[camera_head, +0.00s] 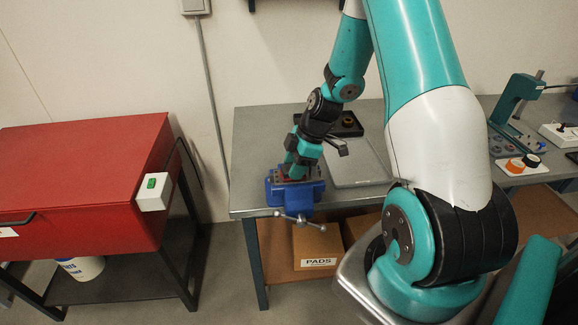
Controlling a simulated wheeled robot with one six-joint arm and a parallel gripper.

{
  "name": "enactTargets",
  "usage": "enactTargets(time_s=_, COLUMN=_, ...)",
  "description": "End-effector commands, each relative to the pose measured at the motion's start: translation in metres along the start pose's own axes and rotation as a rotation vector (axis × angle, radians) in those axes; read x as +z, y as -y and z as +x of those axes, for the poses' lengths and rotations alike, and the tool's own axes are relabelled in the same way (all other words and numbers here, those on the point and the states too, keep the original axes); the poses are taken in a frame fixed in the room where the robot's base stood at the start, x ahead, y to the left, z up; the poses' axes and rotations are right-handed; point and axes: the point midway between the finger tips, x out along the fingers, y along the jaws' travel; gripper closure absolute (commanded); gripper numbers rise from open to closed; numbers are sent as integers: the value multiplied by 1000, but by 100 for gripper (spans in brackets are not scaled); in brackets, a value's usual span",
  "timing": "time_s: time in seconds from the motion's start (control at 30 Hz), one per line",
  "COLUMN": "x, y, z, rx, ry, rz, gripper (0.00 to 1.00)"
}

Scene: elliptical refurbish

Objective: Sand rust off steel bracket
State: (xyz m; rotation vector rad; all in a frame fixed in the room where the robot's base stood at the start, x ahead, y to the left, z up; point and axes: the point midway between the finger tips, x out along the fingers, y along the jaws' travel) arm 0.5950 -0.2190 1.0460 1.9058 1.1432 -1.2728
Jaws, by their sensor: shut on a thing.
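A blue vise (297,199) is mounted at the left front corner of the grey workbench, its metal handle hanging in front. A reddish-brown piece, which looks like the rusty steel bracket (312,177), shows low and flat at the top of the vise jaws. My gripper (296,172) points down right over it, at the vise top. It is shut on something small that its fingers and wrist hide. I cannot tell whether the held thing touches the bracket. Most of the bracket's surface is covered by my gripper.
A red cabinet (80,180) stands at left. A teal press (515,98) stands far right.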

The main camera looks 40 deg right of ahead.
Motion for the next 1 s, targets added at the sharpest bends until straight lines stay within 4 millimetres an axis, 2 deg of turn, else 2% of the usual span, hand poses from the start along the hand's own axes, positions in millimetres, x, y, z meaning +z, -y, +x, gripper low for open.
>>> enactTargets(time_s=0.23, x=24, y=3, z=-6, rx=0, ry=3, rz=5, gripper=75)
enactTargets(time_s=0.37, x=33, y=3, z=-10, rx=1, ry=6, rz=7, gripper=85)
enactTargets(time_s=0.47, x=33, y=3, z=-13, rx=1, ry=6, rz=9, gripper=86)
enactTargets(time_s=0.67, x=26, y=2, z=-11, rx=2, ry=6, rz=8, gripper=86)
enactTargets(time_s=1.0, x=-7, y=-1, z=1, rx=-1, ry=2, rz=-3, gripper=86)
